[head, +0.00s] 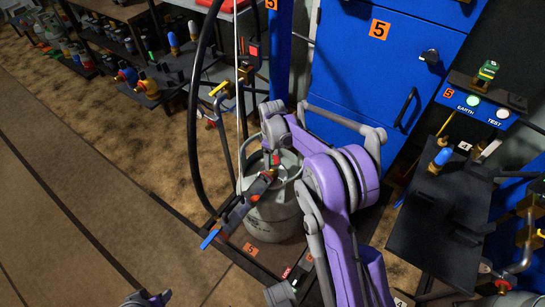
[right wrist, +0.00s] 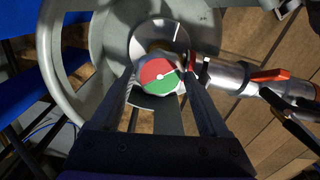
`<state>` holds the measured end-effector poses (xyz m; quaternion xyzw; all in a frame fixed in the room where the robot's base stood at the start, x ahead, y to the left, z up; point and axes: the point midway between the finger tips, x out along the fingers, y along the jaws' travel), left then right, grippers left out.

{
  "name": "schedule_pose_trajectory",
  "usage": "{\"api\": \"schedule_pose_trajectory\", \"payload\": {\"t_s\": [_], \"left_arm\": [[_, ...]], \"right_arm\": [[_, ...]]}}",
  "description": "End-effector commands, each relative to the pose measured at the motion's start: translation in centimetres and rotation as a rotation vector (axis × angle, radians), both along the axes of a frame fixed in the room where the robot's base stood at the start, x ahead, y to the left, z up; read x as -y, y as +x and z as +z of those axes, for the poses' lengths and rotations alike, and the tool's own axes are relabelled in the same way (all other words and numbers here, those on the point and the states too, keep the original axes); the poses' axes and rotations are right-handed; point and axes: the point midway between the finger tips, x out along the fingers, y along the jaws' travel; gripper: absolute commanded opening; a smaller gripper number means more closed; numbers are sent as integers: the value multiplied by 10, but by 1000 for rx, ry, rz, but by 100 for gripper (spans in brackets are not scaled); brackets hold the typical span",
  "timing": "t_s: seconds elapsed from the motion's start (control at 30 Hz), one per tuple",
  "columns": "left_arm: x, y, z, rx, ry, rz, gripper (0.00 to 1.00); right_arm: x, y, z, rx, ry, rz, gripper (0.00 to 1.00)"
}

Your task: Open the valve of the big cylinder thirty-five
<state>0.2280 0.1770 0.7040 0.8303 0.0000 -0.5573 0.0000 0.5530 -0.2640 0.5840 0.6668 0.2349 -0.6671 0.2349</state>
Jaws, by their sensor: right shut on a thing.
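The big cylinder (head: 272,218) is grey and stands upright on a dark base with an orange 5 label. Its collar ring surrounds the valve at the top. In the right wrist view, the valve knob (right wrist: 158,74) is a round disc, red on one half and green on the other. My right gripper (head: 275,158) reaches down inside the collar from above. Its two fingers (right wrist: 159,82) are shut on the valve knob, one on each side. In the head view the arm partly hides the cylinder.
A metal fitting with an orange-red lever (right wrist: 268,76) joins the valve's side. A blue-handled lever (head: 210,238) sticks out beside the cylinder. A black hose (head: 192,110) hangs at the left. A blue cabinet (head: 345,70) stands behind. The floor at left (head: 90,200) is clear.

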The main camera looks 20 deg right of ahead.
Motion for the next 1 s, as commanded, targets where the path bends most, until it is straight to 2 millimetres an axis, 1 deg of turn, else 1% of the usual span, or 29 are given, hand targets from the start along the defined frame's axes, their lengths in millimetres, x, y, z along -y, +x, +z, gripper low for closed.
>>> {"api": "schedule_pose_trajectory", "payload": {"t_s": [0.3,0.6,0.8,1.0], "left_arm": [[0,0,3,1,0,0,50],[0,0,4,1,0,0,50],[0,-1,5,2,0,0,50],[0,-1,5,2,0,0,50]], "right_arm": [[0,0,1,2,-1,301,23],[0,0,1,2,-1,548,23],[-1,0,0,2,-1,661,23],[-1,0,0,2,-1,727,23]]}}
